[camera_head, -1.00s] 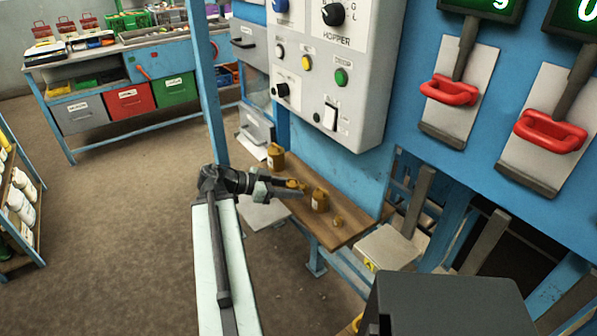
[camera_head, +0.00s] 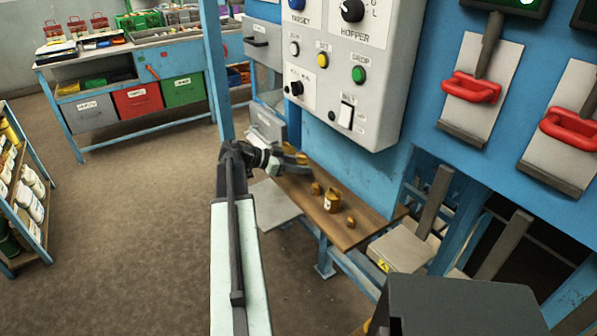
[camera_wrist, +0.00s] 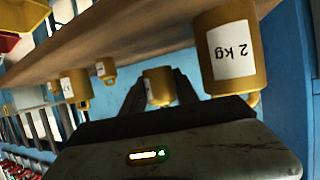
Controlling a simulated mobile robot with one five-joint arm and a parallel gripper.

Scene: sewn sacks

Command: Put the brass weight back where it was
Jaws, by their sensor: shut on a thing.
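The brass weight (camera_wrist: 158,87) is between the two fingers of my gripper (camera_wrist: 156,88), which are shut on it in the wrist view. That view is upside down, and I cannot tell whether the weight touches the shelf. In the head view my gripper (camera_head: 301,160) is over the far left end of the wooden shelf (camera_head: 346,236); the held weight is not clear there. A larger brass weight marked 2 kg (camera_wrist: 232,50) stands close beside my gripper, at right in the wrist view.
Three other brass weights stand on the shelf: one small (camera_head: 316,187), one larger with a label (camera_head: 333,203), one small at the near end (camera_head: 351,222). The grey control box (camera_head: 350,75) overhangs the shelf. A blue post (camera_head: 218,75) rises left of it.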

